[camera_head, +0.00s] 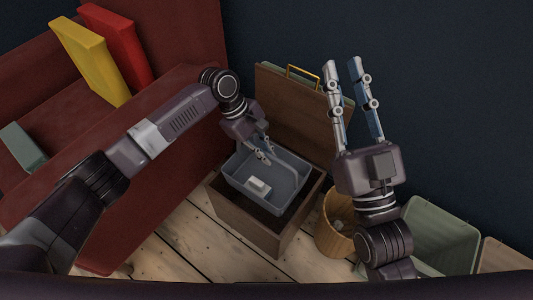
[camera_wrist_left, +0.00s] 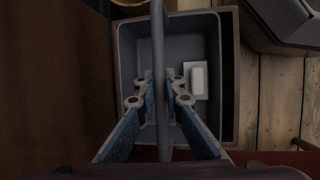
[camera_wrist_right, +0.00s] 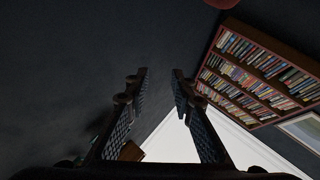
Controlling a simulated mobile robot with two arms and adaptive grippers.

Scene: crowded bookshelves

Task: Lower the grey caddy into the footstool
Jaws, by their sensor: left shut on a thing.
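The grey caddy (camera_head: 286,178) is an open tray with a white block (camera_head: 258,186) inside. It sits over the open mouth of the brown footstool (camera_head: 243,222), and dark interior shows along its near and right sides. I cannot tell how deep it sits. The footstool's lid (camera_head: 292,112) stands raised behind. My left gripper (camera_head: 268,158) is shut on the caddy's handle, which runs between the fingers in the left wrist view (camera_wrist_left: 158,50). My right gripper (camera_head: 343,62) is open and empty, raised right of the footstool, fingers pointing up.
A round wooden bin (camera_head: 333,238) stands close to the footstool's right, with a green bin (camera_head: 440,232) beyond. A red shelf (camera_head: 190,95) with a yellow book (camera_head: 90,60) and a red book (camera_head: 115,45) is at left. Plank floor (camera_head: 190,240) shows in front.

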